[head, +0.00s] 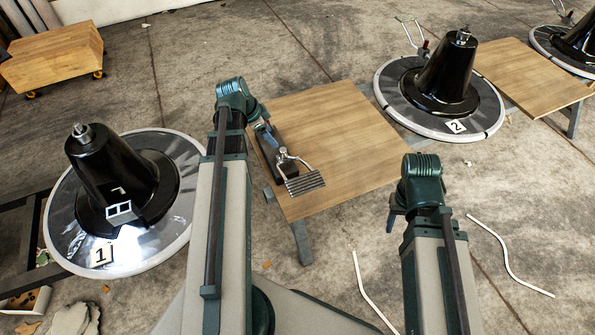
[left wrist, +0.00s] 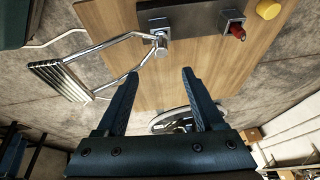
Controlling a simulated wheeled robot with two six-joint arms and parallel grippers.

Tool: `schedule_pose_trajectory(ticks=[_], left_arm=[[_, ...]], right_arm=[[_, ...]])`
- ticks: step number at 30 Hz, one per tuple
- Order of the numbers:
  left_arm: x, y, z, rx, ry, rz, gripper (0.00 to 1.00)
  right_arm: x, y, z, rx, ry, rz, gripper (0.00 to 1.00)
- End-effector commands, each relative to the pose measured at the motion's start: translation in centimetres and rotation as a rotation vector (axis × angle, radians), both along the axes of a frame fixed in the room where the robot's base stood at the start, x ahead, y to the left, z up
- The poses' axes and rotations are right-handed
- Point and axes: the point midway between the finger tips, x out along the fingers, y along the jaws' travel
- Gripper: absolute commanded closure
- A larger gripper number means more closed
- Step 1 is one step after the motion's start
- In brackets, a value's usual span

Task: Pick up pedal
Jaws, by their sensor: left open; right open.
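The pedal (head: 304,183) is a chrome piece with bent rods and a ribbed foot plate, on the wooden table (head: 340,125) in the head view. In the left wrist view the pedal's ribbed plate (left wrist: 60,80) is at the left, and its rods run to a chrome joint on a dark bar (left wrist: 195,32). My left gripper (left wrist: 160,76) is open and empty, with the rods' joint ahead of its fingertips. In the head view my left arm partly hides it. My right gripper (head: 396,209) is low beside the table's right edge, mostly hidden by its arm.
Black cone bases on round plates stand at the left (head: 110,175), marked 1, and upper right (head: 445,75), marked 2. Two bent white rods (head: 505,250) lie on the floor. A wooden cart (head: 55,55) is at the upper left. The table's right half is clear.

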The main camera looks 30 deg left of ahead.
Motion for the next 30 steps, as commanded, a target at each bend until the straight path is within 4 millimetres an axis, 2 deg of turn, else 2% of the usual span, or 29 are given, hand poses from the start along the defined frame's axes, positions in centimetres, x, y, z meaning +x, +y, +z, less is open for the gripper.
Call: schedule_pose_trajectory(ticks=[7,19,22,30], left_arm=[[0.6,-0.3,-1.8,0.0,0.001,-0.001,0.31],[2.6,-1.4,-7.4,0.0,0.002,-0.002,0.31],[2.9,-1.6,-8.0,0.0,0.002,-0.002,0.31],[3.0,-1.7,-8.2,-0.001,0.002,0.0,0.31]], right_arm=[[0.0,0.0,-1.8,0.0,0.0,0.0,0.5],[0.1,-0.2,-7.4,-0.008,-0.002,0.002,0.5],[0.1,-0.2,-8.0,-0.009,-0.004,0.004,0.5],[0.1,-0.2,-8.1,-0.01,-0.004,0.004,0.5]])
